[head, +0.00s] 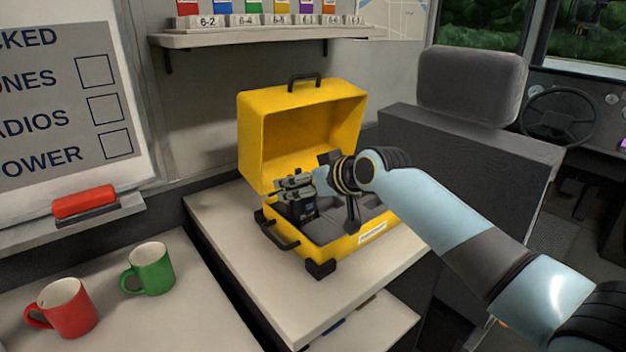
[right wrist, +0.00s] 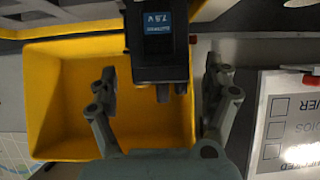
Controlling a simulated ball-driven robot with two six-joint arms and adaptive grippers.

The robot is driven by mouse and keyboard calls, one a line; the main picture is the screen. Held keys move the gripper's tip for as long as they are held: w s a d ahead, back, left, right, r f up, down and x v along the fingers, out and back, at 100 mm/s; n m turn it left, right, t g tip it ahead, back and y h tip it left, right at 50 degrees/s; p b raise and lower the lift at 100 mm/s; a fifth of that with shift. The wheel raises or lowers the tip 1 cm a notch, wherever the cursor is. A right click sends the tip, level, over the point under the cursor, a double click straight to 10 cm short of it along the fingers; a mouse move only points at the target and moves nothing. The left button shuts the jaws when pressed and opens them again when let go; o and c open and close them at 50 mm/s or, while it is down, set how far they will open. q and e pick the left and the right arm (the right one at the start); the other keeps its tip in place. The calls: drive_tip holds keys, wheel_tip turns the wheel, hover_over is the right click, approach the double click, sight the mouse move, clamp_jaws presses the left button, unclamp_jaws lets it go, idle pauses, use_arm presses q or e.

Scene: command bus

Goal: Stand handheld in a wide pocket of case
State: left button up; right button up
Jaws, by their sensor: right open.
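The yellow case (head: 372,241) stands open on the light table, its lid tipped up at the back and its grey inside divided into pockets. A black handheld (head: 308,211) with a small blue label stands about upright in the left front part of the case; its lower end is hidden behind the front wall. My right gripper (head: 300,184) is open above it. In the right wrist view, the fingers of the right gripper (right wrist: 161,76) lie either side of the handheld (right wrist: 160,52), with gaps on both sides. My left gripper is not in view.
A red mug (head: 66,310) and a green mug (head: 151,270) stand on the left counter. A shelf (head: 265,36) with numbered slots hangs above the case. A grey seat (head: 470,85) stands to the right. The table left of the case is clear.

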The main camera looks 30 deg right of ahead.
drive_tip(key=v, duration=1.1)
drive_tip(key=shift+s, duration=0.3)
drive_tip(key=shift+r, duration=0.1)
